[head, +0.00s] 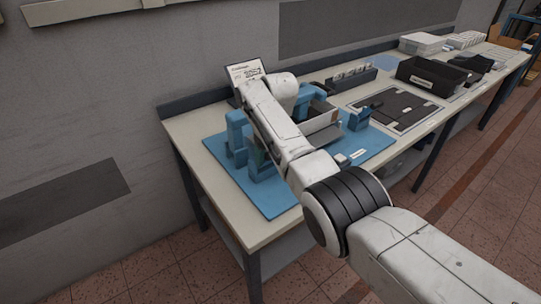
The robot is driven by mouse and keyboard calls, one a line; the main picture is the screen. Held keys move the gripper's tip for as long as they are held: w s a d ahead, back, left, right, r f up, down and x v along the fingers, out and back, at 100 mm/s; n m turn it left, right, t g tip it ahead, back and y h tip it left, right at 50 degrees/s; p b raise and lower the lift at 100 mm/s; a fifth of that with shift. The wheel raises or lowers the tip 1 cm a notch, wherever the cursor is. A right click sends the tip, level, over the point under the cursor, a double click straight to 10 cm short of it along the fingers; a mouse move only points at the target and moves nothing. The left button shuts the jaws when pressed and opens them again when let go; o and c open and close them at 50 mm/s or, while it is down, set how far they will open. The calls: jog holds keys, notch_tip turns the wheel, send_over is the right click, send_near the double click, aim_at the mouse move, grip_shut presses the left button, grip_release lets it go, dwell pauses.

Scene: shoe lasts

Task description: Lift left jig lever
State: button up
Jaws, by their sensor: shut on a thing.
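A blue jig (238,130) stands at the left end of the workbench on a blue base mat (271,205). Its upright blue posts show left of my arm, and another blue part (305,96) shows right of my wrist. A smaller blue block (359,119) stands farther right on the mat. My white arm reaches in from the lower right and crosses in front of the jig. My wrist is over the jig's back part. My gripper's fingers are hidden behind my own arm. I cannot make out the left lever behind it.
A grey-white box-like part (322,128) sits right of my arm. A small sign (244,71) stands behind the jig. Farther right are a dark panel board (396,107), a black bin (431,75) and white boxes (421,44). The wall is close behind the bench.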

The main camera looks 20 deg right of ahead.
dwell(0.5)
jog(key=o, duration=1.4)
jog(key=shift+w, duration=0.1)
jog(key=r, duration=0.7)
jog(key=s+r, duration=0.1)
jog(key=r, duration=0.2)
jog(key=shift+s+d+r+b, duration=0.1)
jog(key=shift+d+r+b, duration=0.15)
jog(key=shift+r+b, duration=0.1)
